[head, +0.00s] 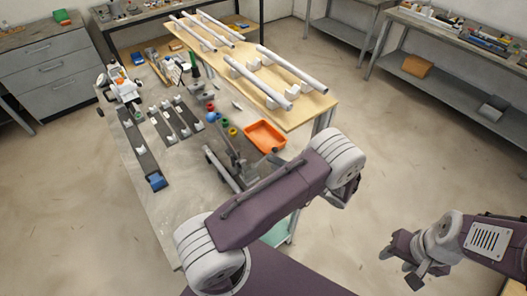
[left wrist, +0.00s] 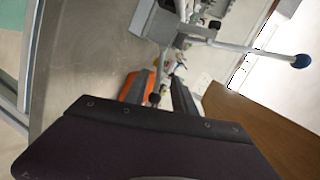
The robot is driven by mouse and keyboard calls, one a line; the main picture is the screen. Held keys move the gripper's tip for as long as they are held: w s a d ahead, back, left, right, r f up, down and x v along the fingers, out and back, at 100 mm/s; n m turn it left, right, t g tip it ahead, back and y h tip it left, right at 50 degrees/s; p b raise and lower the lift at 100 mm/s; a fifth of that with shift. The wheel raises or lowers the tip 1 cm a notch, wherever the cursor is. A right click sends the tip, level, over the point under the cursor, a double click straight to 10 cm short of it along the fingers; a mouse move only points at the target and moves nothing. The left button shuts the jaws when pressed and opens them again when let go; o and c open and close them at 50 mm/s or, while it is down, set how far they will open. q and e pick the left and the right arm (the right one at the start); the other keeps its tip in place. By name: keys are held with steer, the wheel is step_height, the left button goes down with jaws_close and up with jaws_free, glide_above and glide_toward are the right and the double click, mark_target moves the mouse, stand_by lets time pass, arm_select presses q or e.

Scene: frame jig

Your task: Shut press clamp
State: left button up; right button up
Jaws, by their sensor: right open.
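A grey metal press clamp (head: 236,172) stands on the near right part of the workbench. Its body (left wrist: 172,28) shows at the top of the left wrist view. A bare metal lever (left wrist: 250,50) runs right from it to a blue ball knob (left wrist: 300,61). My left gripper (left wrist: 159,92) has its two dark fingers apart with nothing held, and is clear of the knob. In the head view my left arm hides that gripper. My right gripper (head: 402,262) is open and empty over the floor at the lower right, away from the bench.
An orange tray (head: 265,136) lies beside the clamp. Coloured rings and dark rails with white blocks (head: 172,121) lie farther left on the bench. A wooden board (head: 290,112) with several white tubes stands behind. The floor at right is clear.

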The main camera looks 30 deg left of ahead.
arm_select(q)
steer(key=shift+w+d+t+y, duration=0.4)
steer(key=shift+w+d+t, duration=0.15)
steer(key=shift+w+t, duration=0.25)
steer(key=shift+a, duration=0.2)
steer(key=p+x, duration=0.3)
steer(key=x, duration=0.6)
steer(key=shift+s+f, duration=0.1)
steer(key=shift+s, duration=0.05)
steer(key=shift+c, duration=0.3)
jaws_close()
